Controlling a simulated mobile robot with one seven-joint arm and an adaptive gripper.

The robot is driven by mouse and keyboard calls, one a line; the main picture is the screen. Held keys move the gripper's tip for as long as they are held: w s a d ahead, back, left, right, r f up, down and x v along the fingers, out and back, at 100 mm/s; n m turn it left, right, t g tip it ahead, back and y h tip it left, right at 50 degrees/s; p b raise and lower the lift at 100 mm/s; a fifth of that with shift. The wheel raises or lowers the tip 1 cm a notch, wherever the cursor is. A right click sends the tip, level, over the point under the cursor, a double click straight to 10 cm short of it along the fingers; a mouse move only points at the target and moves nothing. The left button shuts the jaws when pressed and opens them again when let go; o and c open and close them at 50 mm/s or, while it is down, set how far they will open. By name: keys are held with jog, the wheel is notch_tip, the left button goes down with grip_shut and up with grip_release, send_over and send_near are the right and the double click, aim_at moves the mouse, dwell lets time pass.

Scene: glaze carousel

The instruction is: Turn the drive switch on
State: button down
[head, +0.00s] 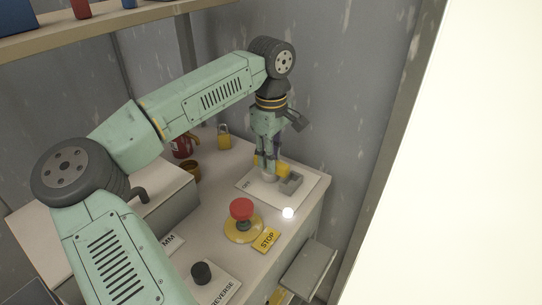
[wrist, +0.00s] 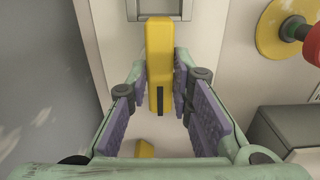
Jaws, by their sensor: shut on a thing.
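The drive switch has a yellow lever handle (head: 283,170) on a pale plate (head: 310,186) at the right end of the bench. A grey block (head: 291,183) sits beside the handle on the plate. Small lettering at the plate's left side is too small to read surely. My gripper (head: 268,168) points down over the plate, shut on the handle. In the wrist view the yellow handle (wrist: 159,50) lies lengthwise between the purple-padded fingers of my gripper (wrist: 157,78). The fingers hide part of the switch in the head view.
A red stop button (head: 241,209) on a yellow base stands near the plate, with a STOP label (head: 267,240) and a lit white lamp (head: 288,213). A black REVERSE knob (head: 201,272) is nearer. A padlock (head: 224,136), red can (head: 181,147) and wall stand behind.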

jog(key=c, duration=1.4)
grip_release()
jog(key=shift+c, duration=0.2)
notch_tip(320, 180, up, 12)
